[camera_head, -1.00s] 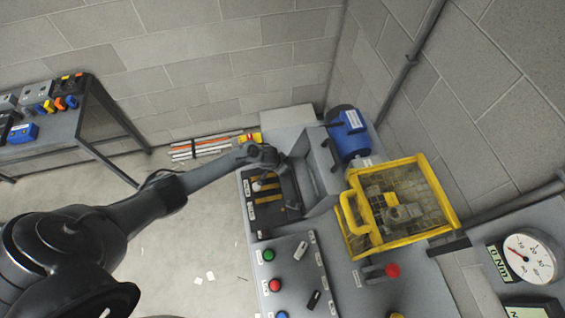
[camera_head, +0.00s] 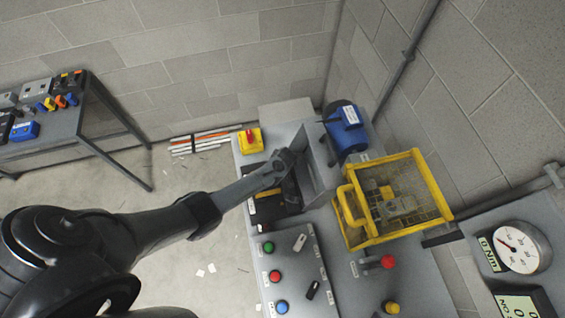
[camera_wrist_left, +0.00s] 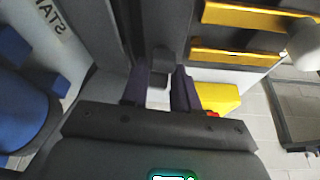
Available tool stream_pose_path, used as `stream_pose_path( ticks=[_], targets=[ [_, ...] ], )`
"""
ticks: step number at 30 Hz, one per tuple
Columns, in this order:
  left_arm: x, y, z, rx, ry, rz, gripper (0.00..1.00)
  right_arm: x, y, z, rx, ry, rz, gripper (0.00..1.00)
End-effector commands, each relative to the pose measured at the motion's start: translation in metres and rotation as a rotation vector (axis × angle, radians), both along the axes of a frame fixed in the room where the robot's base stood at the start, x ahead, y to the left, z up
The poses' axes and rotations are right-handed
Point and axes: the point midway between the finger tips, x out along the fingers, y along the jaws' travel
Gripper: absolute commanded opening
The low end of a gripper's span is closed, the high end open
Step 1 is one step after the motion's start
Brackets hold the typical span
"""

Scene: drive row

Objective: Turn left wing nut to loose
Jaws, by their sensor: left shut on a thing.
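My left gripper (camera_head: 288,158) is at the upper end of the open box (camera_head: 265,211), beside its raised grey panel (camera_head: 322,177). In the left wrist view my left gripper (camera_wrist_left: 160,88) has its two dark fingers closed in on a small dark grey piece (camera_wrist_left: 160,62), which appears to be the left wing nut. Its wings and turn angle are not clear. In the head view the gripper hides it. Yellow bars (camera_wrist_left: 235,55) lie beside it inside the box. My right gripper is not in view.
A yellow box with a red button (camera_head: 250,141) stands left of the gripper. A blue motor (camera_head: 347,130) and a yellow guard cage (camera_head: 400,233) are to the right. Coloured buttons (camera_head: 275,276) and a red knob (camera_head: 388,261) are in front. A gauge (camera_head: 523,248) is at right.

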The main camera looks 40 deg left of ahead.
Motion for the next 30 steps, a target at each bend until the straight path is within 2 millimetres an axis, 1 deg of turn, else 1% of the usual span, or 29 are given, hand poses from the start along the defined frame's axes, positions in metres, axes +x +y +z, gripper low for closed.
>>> stream_pose_path(
  ticks=[1, 10, 26, 27, 29, 30],
  targets=[
    [-0.0008, 0.0000, -0.0031, -0.001, 0.002, 0.029, 0.00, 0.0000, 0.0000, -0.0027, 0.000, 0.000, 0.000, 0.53],
    [-0.0008, 0.0007, -0.0030, 0.002, 0.002, 0.143, 0.00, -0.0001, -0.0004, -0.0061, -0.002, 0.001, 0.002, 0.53],
    [-0.0013, 0.0017, -0.0033, 0.002, 0.002, 0.168, 0.00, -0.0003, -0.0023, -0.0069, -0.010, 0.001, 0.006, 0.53],
    [-0.0014, 0.0017, -0.0035, 0.002, 0.003, 0.167, 0.33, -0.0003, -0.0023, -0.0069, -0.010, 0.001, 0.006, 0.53],
    [-0.0013, 0.0015, -0.0033, 0.002, 0.003, 0.167, 0.42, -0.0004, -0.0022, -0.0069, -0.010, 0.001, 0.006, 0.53],
    [-0.0010, 0.0014, -0.0030, 0.002, 0.003, 0.167, 0.48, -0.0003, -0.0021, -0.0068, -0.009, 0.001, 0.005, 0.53]
  ],
)
